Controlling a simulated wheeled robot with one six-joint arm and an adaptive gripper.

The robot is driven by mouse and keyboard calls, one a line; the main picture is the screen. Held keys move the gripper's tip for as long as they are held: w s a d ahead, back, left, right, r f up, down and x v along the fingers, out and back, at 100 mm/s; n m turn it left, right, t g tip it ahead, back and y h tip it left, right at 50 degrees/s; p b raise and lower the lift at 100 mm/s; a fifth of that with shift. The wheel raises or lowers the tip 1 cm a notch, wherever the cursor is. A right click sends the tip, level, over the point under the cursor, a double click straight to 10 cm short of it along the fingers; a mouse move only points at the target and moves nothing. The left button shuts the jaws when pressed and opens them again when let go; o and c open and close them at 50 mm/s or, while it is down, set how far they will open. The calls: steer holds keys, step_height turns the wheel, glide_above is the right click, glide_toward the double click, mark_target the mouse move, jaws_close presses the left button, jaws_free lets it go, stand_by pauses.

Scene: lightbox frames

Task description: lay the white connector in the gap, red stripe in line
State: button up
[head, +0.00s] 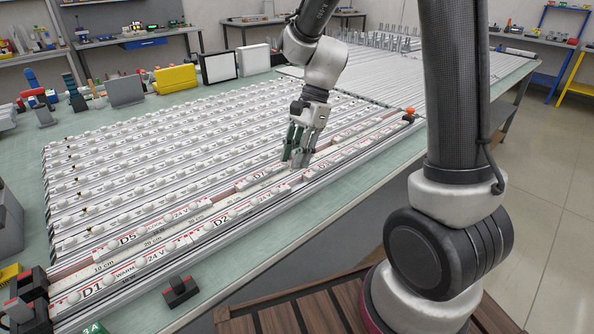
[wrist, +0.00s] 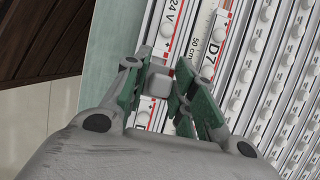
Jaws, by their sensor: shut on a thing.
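My gripper (head: 298,158) is low over the front LED strips in the head view, near a D7 label. In the wrist view its green-padded fingers (wrist: 166,95) are shut on the small white connector (wrist: 159,83), one finger on each side. A red mark shows at the connector's upper right edge. The connector is over or on the front strip line (wrist: 166,38), which carries a red stripe and a "24 V" print. The gap is hidden by the gripper and connector, and I cannot tell whether the connector touches the strip. In the head view the fingers hide the connector.
Parallel rows of strips with white domes cover the green table (head: 330,214). A black-and-red block (head: 181,290) lies near the front edge. A yellow case (head: 176,79) and a framed white panel (head: 219,67) stand behind.

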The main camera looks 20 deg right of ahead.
steer(key=shift+f, duration=2.1)
steer(key=shift+f, duration=0.1)
steer(key=shift+f, duration=0.4)
steer(key=shift+f, duration=0.1)
steer(key=o, duration=0.9)
steer(key=shift+o, duration=0.2)
